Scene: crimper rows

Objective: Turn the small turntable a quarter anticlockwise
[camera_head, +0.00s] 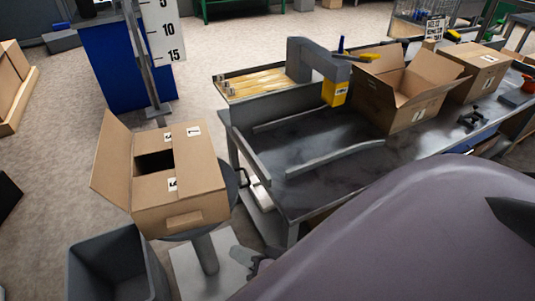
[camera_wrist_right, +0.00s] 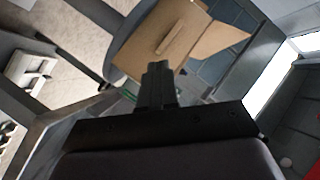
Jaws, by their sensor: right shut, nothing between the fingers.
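The small turntable is a round grey disc (camera_head: 231,190) on a pedestal, at the left in the head view. An open cardboard box (camera_head: 200,188) sits on it and hides most of the disc. A small dark handle (camera_head: 244,177) shows at the disc's right side. In the right wrist view the disc (camera_wrist_right: 122,50) and the box (camera_wrist_right: 150,47) lie beyond my fingers. My right gripper (camera_head: 240,256) is below and right of the disc in the head view, apart from it. Its fingers (camera_wrist_right: 158,72) are shut and empty. My left gripper is not in view.
A grey bin (camera_head: 118,262) stands at the lower left, near the pedestal. My own large mauve-grey body part covers the lower right.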

